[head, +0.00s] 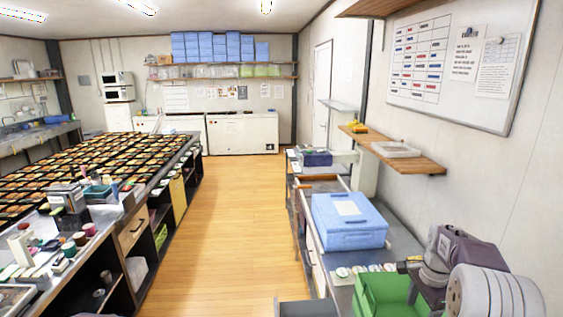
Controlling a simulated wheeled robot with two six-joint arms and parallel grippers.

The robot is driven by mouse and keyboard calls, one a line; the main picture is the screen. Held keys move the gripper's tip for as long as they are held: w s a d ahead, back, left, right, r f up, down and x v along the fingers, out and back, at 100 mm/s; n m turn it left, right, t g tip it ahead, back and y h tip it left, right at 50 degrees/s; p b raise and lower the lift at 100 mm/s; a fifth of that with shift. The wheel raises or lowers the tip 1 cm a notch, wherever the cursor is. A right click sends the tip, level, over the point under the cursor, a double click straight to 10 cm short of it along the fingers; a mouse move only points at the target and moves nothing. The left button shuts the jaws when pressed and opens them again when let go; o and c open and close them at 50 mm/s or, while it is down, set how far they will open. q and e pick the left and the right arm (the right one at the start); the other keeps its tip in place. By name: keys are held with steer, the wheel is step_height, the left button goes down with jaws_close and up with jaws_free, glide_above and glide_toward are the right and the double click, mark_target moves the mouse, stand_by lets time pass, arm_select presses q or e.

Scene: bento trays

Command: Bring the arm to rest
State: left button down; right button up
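Bento trays (90,165) cover the long counter on the left in dense rows. A blue lidded box (348,222) stands shut on the right-hand counter, with a pale sheet on its lid. A green crate (388,292) stands in front of it at the bottom edge, partly cut off.
A wooden wall shelf (392,150) juts out above the right counter. The wooden floor (235,215) between the counters is clear back to white chest units (243,133).

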steer(key=s+a+f+n+b, duration=0.2)
steer(key=a+b, duration=0.1)
steer(key=a, duration=0.3)
steer(key=s+a+f+n+b, duration=0.2)
steer(key=a, duration=0.5)
arm_select(q)
step_height(320, 180, down, 9)
steer(key=w+b, duration=0.1)
steer(key=b, duration=0.1)
steer(key=shift+r+b, duration=0.15)
steer(key=shift+b, duration=0.15)
arm_select(e)
steer(key=s+a+f+n, duration=0.3)
steer(key=s+f+n, duration=0.2)
steer(key=s+n, duration=0.1)
steer(key=s+a+f+n, duration=0.3)
steer(key=s+f+n, duration=0.2)
steer(key=s+n, duration=0.2)
steer(key=shift+s, duration=0.15)
